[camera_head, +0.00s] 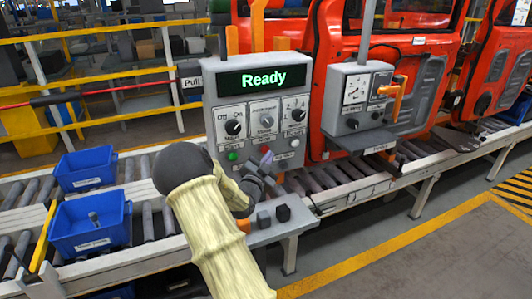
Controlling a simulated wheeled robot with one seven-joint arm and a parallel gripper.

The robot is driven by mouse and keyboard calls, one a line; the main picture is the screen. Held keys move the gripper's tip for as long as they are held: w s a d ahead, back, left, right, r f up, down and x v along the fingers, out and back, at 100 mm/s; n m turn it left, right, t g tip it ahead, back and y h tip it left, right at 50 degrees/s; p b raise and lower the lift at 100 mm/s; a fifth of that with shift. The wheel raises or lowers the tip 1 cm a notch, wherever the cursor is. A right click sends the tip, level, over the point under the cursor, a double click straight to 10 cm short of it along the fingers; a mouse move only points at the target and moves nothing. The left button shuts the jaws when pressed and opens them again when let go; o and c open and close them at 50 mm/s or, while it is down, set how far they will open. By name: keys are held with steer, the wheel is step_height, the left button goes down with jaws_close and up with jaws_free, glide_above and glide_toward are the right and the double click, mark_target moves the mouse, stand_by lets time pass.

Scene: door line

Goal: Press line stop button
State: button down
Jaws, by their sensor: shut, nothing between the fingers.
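A grey control panel (262,110) stands beside the conveyor, with a green "Ready" display (250,80) at the top. Below are three dials, and under them small buttons, including a green one (232,155) at the left and a white one (295,143) at the right. Their labels are too small to read, so I cannot tell which is the line stop button. My gripper (267,163) is shut and empty in front of the panel's lower middle. It hides part of the panel there; I cannot tell whether it touches it.
A second grey panel (357,97) with a gauge and orange handle stands to the right. Blue bins (92,222) sit on the roller conveyor at the left. Red doors (410,75) stand behind. A grey shelf (272,225) with dark blocks lies below my gripper.

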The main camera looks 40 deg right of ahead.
steer(key=shift+s, duration=0.1)
steer(key=s+b, duration=0.1)
steer(key=s, duration=0.1)
steer(key=s+a+b, duration=0.1)
steer(key=s, duration=0.1)
steer(key=shift+s+a, duration=0.1)
steer(key=shift+s, duration=0.25)
stand_by(0.3)
stand_by(0.7)
steer(key=s+a+f+n+g+y, duration=0.1)
steer(key=a+f+n+y, duration=0.4)
steer(key=a, duration=0.4)
steer(key=s+a+f+n+g+y, duration=0.1)
steer(key=a+f+n+y, duration=0.3)
steer(key=a+y, duration=0.5)
steer(key=s+a+n+g+y, duration=0.2)
steer(key=s+a+n+g, duration=0.3)
steer(key=s+a+n, duration=0.5)
steer(key=s+a, duration=0.4)
steer(key=s, duration=0.2)
steer(key=shift+s+y, duration=0.25)
steer(key=shift+y, duration=0.15)
